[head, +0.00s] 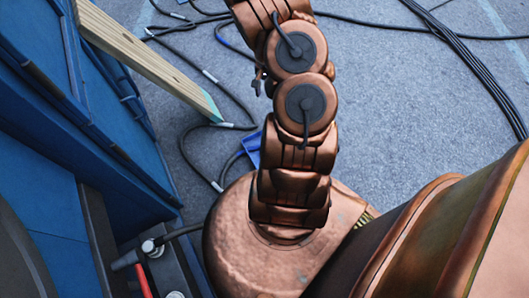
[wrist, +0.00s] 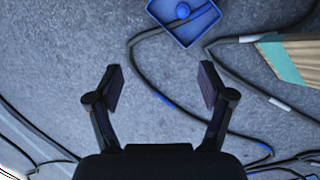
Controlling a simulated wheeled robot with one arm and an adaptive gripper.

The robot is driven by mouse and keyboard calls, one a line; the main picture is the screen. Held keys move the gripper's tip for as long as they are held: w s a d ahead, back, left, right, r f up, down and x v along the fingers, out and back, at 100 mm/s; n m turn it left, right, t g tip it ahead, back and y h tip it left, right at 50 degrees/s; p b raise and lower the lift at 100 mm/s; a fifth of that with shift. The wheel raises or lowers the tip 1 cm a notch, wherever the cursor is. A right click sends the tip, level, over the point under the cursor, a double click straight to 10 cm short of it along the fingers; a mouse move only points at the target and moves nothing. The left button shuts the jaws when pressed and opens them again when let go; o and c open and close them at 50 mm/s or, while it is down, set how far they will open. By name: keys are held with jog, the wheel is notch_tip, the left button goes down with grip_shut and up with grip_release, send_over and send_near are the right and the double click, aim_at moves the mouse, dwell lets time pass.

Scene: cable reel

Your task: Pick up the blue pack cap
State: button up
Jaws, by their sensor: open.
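A small round blue piece (wrist: 183,11), which looks like the blue pack cap, sits inside a shallow square blue tray (wrist: 187,40) at the top of the wrist view. The tray is cut off by the picture edge, and a dark cable crosses it. My gripper (wrist: 160,86) is open and empty over grey floor, with its fingers wide apart. The round piece is beyond the fingertips, above and slightly right of their middle in the picture. In the head view a part of the blue tray (head: 250,147) shows beside my arm, which hides the rest.
Dark cables (wrist: 148,78) loop over the floor around the tray. A wooden beam with a teal end (wrist: 283,62) lies right of it in the wrist view. In the head view a blue cabinet-like structure (head: 60,120) stands left, and a thick cable bundle (head: 470,62) runs at the right.

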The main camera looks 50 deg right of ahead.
jog(key=f+m+y+b, duration=0.1)
jog(key=f+b, duration=0.2)
jog(key=f, duration=0.7)
jog(key=a+f+m+t+b, duration=0.1)
jog(key=f+b, duration=0.2)
jog(key=f, duration=0.7)
jog(key=s+f+m+t+y+b, duration=0.1)
jog(key=f+b, duration=0.2)
jog(key=f, duration=0.7)
jog(key=shift+a+f+m+y, duration=0.25)
jog(key=shift+f+m+y, duration=0.05)
jog(key=shift+f, duration=0.05)
jog(key=shift+w+a+f+b, duration=0.1)
jog(key=shift+a+f+b, duration=0.1)
jog(key=shift+f+b, duration=0.4)
jog(key=b+x, duration=0.4)
jog(key=x, duration=0.3)
jog(key=shift+f+b, duration=0.2)
jog(key=shift+b, duration=0.15)
jog(key=shift+r, duration=0.1)
jog(key=c, duration=1.3)
jog(key=shift+o, duration=0.2)
notch_tip(320, 180, up, 10)
jog(key=p, duration=0.7)
